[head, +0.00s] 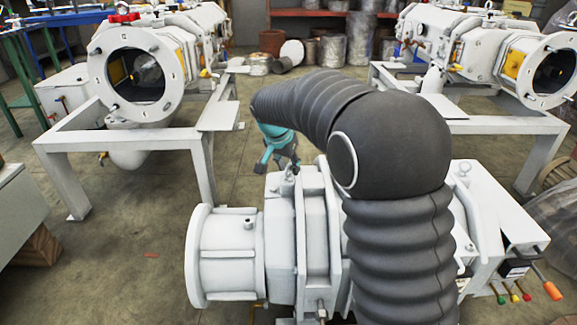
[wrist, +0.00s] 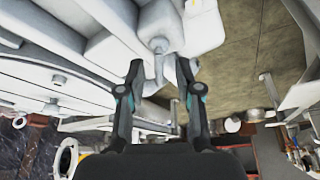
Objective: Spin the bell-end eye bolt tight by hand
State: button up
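The vacuum pump (head: 228,255) is a white machine with a round flanged end at the left, close in front of me. The eye bolt (wrist: 159,60) stands on its white housing and appears nearly edge-on in the wrist view. My gripper (wrist: 159,68) has its two dark fingers on either side of the eye bolt, with a visible gap at each side. In the head view my gripper (head: 289,163), teal and dark, points down at the pump's top. There the fingers partly hide the bolt, and my arm covers part of the pump.
Another white pump on a frame (head: 137,75) stands at the back left, and a third (head: 500,55) at the back right. Metal drums (head: 330,50) stand behind. A second eye bolt (head: 463,170) sits on the near pump's right part. The floor (head: 120,220) at left is mostly clear.

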jog(key=v, duration=1.1)
jog(key=shift+r, duration=0.2)
jog(key=shift+s, duration=0.1)
